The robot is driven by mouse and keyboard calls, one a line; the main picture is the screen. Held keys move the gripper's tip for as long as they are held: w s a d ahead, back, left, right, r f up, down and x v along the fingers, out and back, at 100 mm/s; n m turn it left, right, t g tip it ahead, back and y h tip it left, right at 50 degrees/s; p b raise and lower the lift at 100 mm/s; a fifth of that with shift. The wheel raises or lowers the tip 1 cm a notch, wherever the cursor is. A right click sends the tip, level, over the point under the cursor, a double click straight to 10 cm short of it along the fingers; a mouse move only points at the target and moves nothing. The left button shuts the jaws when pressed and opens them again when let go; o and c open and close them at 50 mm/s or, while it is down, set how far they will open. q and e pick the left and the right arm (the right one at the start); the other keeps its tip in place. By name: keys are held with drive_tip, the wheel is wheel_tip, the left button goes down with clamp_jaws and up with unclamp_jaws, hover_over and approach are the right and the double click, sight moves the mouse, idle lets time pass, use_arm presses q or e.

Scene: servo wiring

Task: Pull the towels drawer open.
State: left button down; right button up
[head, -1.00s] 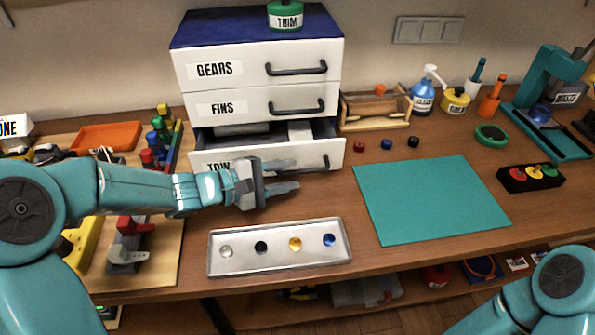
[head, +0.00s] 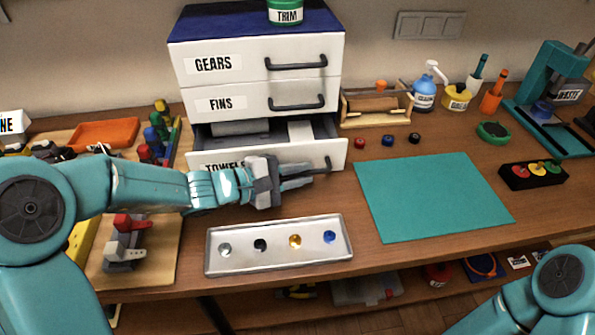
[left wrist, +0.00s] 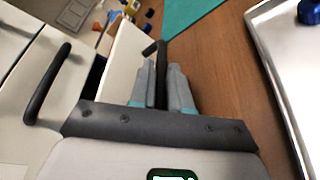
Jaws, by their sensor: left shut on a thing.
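The towels drawer (head: 340,154) is the lowest of three white drawers in the cabinet, and it stands partly open with its inside showing. Its label is partly covered by my left gripper. My left gripper (head: 302,176) is shut on the drawer's dark handle (head: 327,164). In the left wrist view the two grey fingers (left wrist: 160,88) close on either side of the handle (left wrist: 161,60). My right gripper is out of view; only part of that arm shows at the lower right of the head view.
The gears drawer (head: 235,65) and fins drawer (head: 238,103) above are shut. A metal tray (head: 275,262) with small coloured balls lies in front of the cabinet. A teal mat (head: 430,195) lies to the right. A wooden holder (head: 375,122) stands beside the cabinet.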

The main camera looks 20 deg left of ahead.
use_arm(q)
drive_tip(key=s, duration=0.1)
drive_tip(key=s+d+b, duration=0.1)
drive_tip(key=shift+s+d, duration=0.1)
drive_tip(key=shift+s, duration=0.3)
drive_tip(key=shift+w, duration=0.1)
drive_tip(key=c, duration=1.2)
unclamp_jaws()
drive_tip(key=shift+o, duration=0.2)
drive_tip(key=v, duration=1.6)
drive_tip(key=shift+p, duration=0.35)
